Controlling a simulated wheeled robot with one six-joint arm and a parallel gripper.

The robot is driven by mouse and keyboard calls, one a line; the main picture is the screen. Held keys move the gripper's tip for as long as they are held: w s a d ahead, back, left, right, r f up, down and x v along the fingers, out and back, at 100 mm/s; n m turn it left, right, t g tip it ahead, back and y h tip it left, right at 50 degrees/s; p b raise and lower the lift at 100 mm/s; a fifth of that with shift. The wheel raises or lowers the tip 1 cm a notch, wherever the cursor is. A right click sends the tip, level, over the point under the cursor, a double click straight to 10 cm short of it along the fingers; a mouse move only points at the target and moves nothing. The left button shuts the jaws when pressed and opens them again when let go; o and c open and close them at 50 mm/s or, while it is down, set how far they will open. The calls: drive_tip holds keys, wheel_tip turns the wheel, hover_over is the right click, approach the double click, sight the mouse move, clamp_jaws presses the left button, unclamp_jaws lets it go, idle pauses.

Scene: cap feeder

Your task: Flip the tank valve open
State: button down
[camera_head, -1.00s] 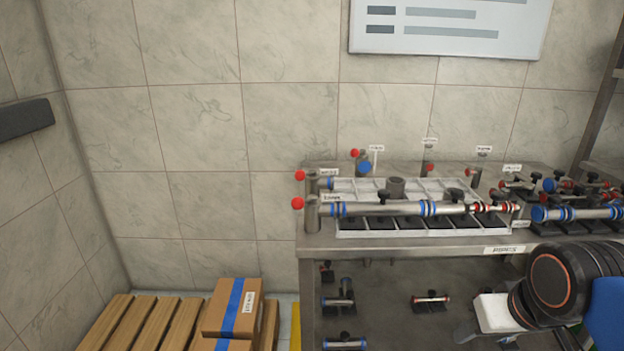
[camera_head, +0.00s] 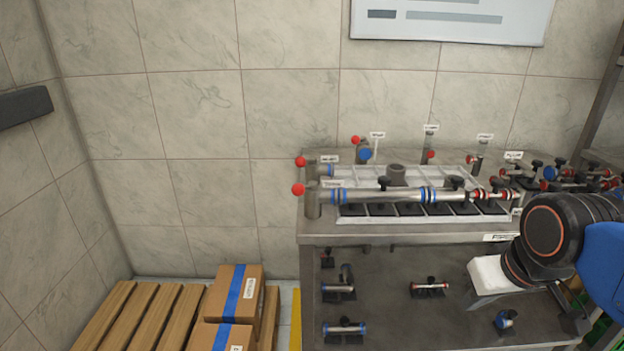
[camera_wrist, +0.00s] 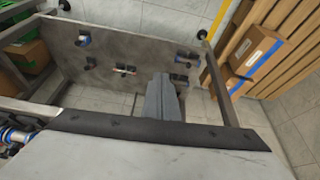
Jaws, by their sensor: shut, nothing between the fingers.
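In the head view, pipes with valves run along the top of a grey bench. Red ball ends (camera_head: 298,190) stand at the left end of the pipes, and a black-handled valve (camera_head: 385,184) sits over the front pipe. Small white labels (camera_head: 332,184) are too blurred to read, so I cannot tell which valve is the tank valve. My gripper shows in the wrist view (camera_wrist: 160,88) as grey fingers, shut and empty, with the bench's vertical panel beyond. In the head view its pale body (camera_head: 490,275) is in front of the bench at the right, below the top; the fingertips are not clear there.
The bench top (camera_head: 400,237) has an overhanging front edge. Small pipe fittings (camera_head: 430,287) are on the panel below. Cardboard boxes (camera_head: 250,298) rest on a wooden pallet (camera_head: 130,325) at the lower left. More valves (camera_head: 560,180) crowd the bench's right end.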

drive_tip(key=w+a+r+n+g+y, duration=0.3)
drive_tip(key=w+a+r+n, duration=1.2)
drive_tip(key=w+a+r, duration=0.5)
drive_tip(key=shift+a+r+g, duration=0.5)
drive_tip(key=shift+a+r, duration=0.85)
drive_tip(key=shift+r, duration=0.4)
drive_tip(key=w+a+f, duration=0.1)
drive_tip(key=a+f, duration=0.5)
drive_tip(key=f, duration=0.4)
drive_tip(key=shift+a+f, duration=0.2)
drive_tip(key=shift+a, duration=0.2)
